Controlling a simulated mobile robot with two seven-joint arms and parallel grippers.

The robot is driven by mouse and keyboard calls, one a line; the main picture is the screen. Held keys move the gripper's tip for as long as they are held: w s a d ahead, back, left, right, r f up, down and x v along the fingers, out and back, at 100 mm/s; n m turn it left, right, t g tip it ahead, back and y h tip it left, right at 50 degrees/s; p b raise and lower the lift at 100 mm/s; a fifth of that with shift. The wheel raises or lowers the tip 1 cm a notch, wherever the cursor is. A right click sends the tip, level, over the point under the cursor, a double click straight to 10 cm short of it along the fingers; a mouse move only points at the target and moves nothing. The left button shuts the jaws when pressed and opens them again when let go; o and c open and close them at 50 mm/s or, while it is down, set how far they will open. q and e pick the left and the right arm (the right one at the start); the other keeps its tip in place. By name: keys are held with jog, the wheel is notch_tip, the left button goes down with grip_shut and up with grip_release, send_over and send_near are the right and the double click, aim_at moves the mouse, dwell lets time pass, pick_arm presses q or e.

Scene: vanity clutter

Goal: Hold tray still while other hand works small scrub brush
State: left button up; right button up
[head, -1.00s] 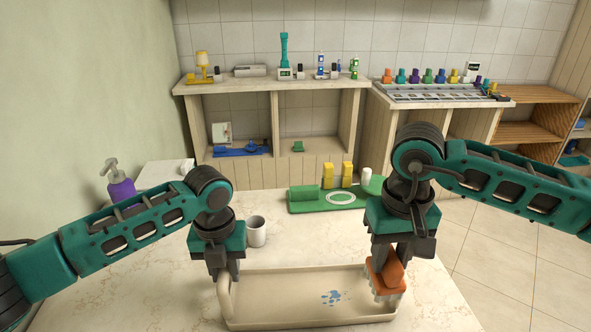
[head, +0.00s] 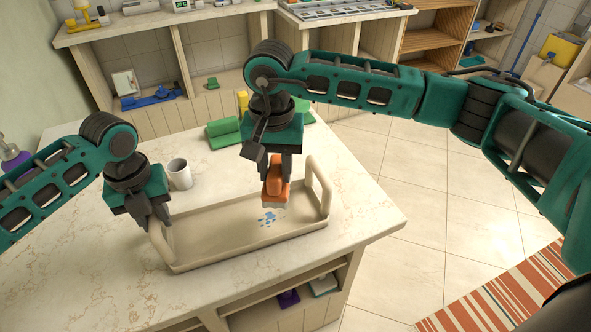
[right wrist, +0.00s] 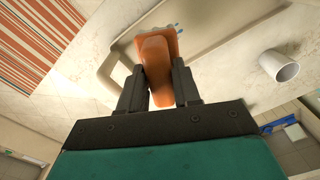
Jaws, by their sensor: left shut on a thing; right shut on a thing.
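The cream tray (head: 215,254) lies on the marble counter, with a raised handle at each end. My left gripper (head: 152,226) is shut on the tray's left handle. My right gripper (head: 275,178) is shut on the orange scrub brush (head: 275,193), which it holds bristles down over the tray, beside a blue spotted patch (head: 268,218) on the tray floor. Whether the bristles touch the floor is hard to tell. In the right wrist view the brush (right wrist: 156,65) sits between both fingers, and the tray (right wrist: 205,45) shows behind it.
A white mug (head: 180,174) stands just behind the tray's left part. A green holder (head: 222,132) with a yellow item is further back, partly hidden by my right arm. The counter's front left (head: 80,270) is clear. A striped rug (head: 490,300) lies on the floor at right.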

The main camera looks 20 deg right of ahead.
jog(key=shift+w+a+f+m, duration=0.35)
jog(key=shift+a+f+m, duration=0.25)
jog(key=shift+f, duration=0.8)
jog(key=shift+w+a+f+m, duration=0.4)
jog(key=shift+a+f+m, duration=0.2)
jog(key=shift+f, duration=0.85)
jog(key=shift+w+a+f+m, duration=0.35)
jog(key=shift+a+f+m, duration=0.25)
jog(key=shift+f, duration=0.8)
jog(key=shift+d+f, duration=0.45)
jog(key=shift+f, duration=0.25)
jog(key=shift+d, duration=1.55)
jog(key=a, duration=0.4)
notch_tip(320, 180, up, 2)
jog(key=shift+r, duration=0.25)
jog(key=shift+d+r, duration=0.1)
jog(key=shift+r, duration=2.7)
